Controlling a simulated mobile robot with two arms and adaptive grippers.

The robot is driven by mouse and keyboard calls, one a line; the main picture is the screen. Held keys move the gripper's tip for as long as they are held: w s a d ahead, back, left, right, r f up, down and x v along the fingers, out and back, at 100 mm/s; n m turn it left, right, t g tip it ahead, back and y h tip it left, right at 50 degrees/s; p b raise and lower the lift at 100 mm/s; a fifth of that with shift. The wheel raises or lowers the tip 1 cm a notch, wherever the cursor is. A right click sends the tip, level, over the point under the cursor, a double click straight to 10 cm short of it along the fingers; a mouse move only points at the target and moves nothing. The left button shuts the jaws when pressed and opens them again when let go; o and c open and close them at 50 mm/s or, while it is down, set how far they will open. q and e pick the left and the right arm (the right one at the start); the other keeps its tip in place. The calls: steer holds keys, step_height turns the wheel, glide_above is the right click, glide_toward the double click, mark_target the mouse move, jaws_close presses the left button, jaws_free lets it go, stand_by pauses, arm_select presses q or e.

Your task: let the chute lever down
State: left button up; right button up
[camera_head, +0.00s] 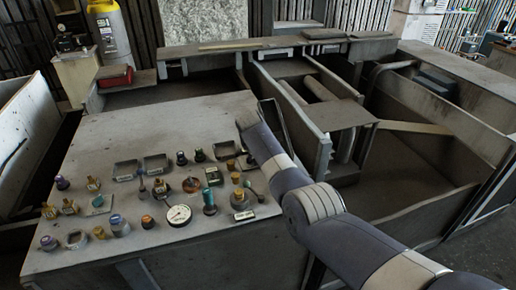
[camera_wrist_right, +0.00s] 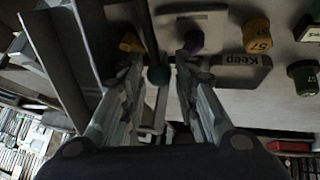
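In the right wrist view, a dark lever (camera_wrist_right: 147,38) with a teal ball end (camera_wrist_right: 158,75) shows between the two fingers of my right gripper (camera_wrist_right: 160,68). The fingers are apart, with a gap on both sides of the ball; I cannot tell whether either touches it. I cannot tell for sure that this is the chute lever. In the head view, my right arm reaches to the right edge of the sloped control panel (camera_head: 120,150); its gripper is not clearly visible there. My left gripper is not in view.
Several knobs and a round gauge (camera_head: 179,215) crowd the panel. The wrist view shows a purple knob (camera_wrist_right: 193,41), a yellow knob (camera_wrist_right: 257,35) and a "Keep" plate (camera_wrist_right: 241,61) close to the right finger. Metal bins with an upright divider (camera_head: 300,120) stand right of the panel.

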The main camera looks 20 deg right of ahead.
steer(key=v, duration=1.2)
stand_by(0.5)
steer(key=shift+f, duration=0.1)
